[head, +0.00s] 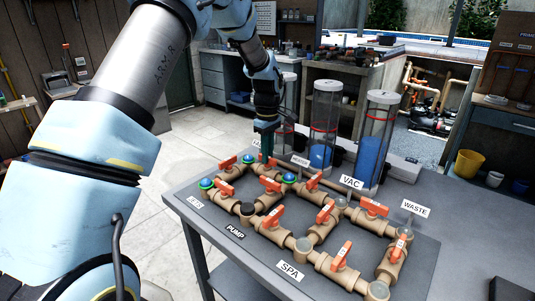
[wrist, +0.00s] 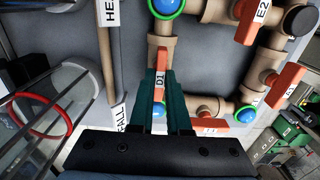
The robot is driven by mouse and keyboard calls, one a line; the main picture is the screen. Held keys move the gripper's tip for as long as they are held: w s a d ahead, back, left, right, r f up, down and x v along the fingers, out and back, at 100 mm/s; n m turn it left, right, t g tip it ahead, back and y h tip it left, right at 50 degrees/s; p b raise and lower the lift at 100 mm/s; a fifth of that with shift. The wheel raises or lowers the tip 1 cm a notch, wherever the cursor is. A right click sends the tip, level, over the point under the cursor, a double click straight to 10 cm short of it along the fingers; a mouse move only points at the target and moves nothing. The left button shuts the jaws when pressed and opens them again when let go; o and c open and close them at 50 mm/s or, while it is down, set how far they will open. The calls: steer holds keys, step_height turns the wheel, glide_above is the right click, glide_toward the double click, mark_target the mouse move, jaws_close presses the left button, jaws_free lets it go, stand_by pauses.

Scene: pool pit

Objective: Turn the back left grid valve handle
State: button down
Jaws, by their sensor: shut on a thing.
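The valve grid is tan pipework with orange handles on a grey bench (head: 425,262). My gripper (head: 266,156) reaches down at the grid's back edge, between two blue-topped round fittings (head: 248,159) (head: 289,178). In the wrist view my gripper's green fingers (wrist: 161,88) are shut on an orange handle marked D1 (wrist: 161,64), which shows between them.
Other orange handles stand close by, one marked E2 (wrist: 250,22) and another (wrist: 286,86) beside it. Clear cylinders with red rings (head: 326,110) (head: 378,140) stand behind the grid. A HEATER label and a pipe (wrist: 110,60) lie left of my fingers.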

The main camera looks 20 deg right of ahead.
steer(key=shift+m, duration=0.4)
steer(key=m, duration=0.4)
steer(key=shift+b, duration=0.4)
steer(key=m, duration=0.4)
steer(key=shift+m, duration=0.3)
steer(key=m, duration=0.4)
steer(key=shift+m, duration=2.2)
steer(key=c, duration=0.9)
jaws_free()
